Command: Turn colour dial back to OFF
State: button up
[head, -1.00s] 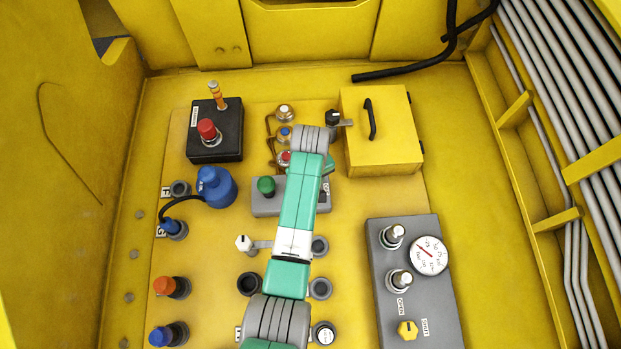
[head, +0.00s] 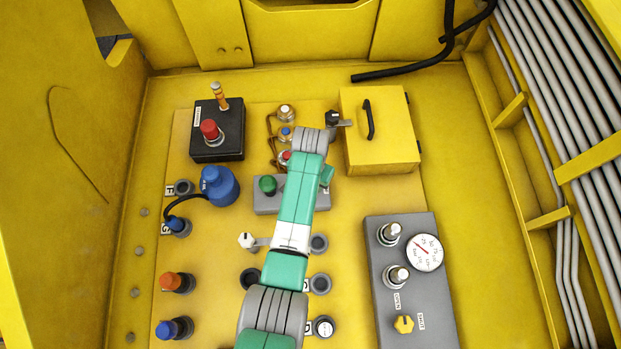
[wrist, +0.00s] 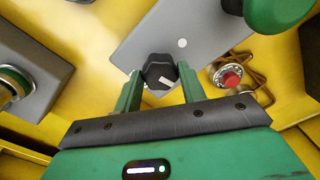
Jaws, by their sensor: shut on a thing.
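A black faceted dial (wrist: 160,70) with a white mark sits on a grey box (wrist: 190,35) in the wrist view. The white mark is on the dial's side towards my palm. A pale dot shows on the box face just beyond the dial. My gripper (wrist: 159,76) has its two green fingers on either side of the dial, closed on it. In the head view the same grey box (head: 291,208) carries a green button (head: 268,185). There my arm covers the dial and most of my gripper. The lettering by the dial is not readable.
A red button (wrist: 231,79) with copper pipes lies right of the right finger. A yellow box (head: 380,150) with a black handle stands right of my arm. A grey gauge panel (head: 385,300) is lower right; a blue plug (head: 218,185) is left.

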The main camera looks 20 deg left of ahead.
jog(key=m, duration=0.5)
jog(key=shift+r+p, duration=0.1)
jog(key=shift+p, duration=0.25)
jog(key=m, duration=1.1)
jog(key=shift+m, duration=2.4)
jog(key=o, duration=1)
jog(key=shift+c, duration=0.2)
